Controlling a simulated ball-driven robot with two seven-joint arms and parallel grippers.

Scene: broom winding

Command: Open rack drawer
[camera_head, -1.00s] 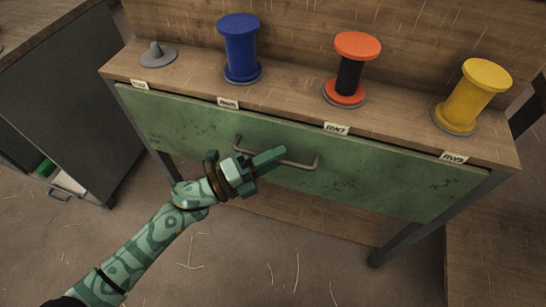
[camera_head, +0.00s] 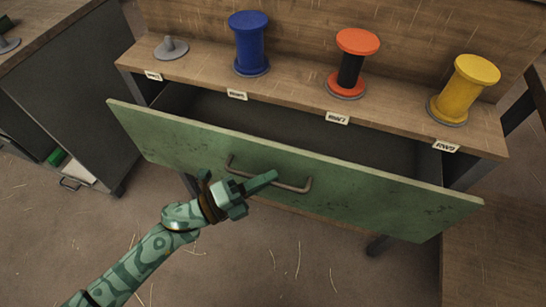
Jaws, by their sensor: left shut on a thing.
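The rack's green drawer (camera_head: 345,190) is pulled out toward me, and a dark gap shows between its front panel and the shelf above. Its bent metal handle (camera_head: 292,186) sits on the middle of the panel. My left gripper (camera_head: 254,187) is shut on the handle near its left part; the fingers partly cover the bar. The wooden rack shelf (camera_head: 395,112) stands above and behind the drawer. My right gripper is not in view.
On the shelf stand a blue spool (camera_head: 249,45), an orange and black spool (camera_head: 352,65), a yellow spool (camera_head: 462,90) and an empty grey spool holder (camera_head: 171,48). A dark cabinet (camera_head: 90,95) stands at left. The floor in front is clear apart from straw.

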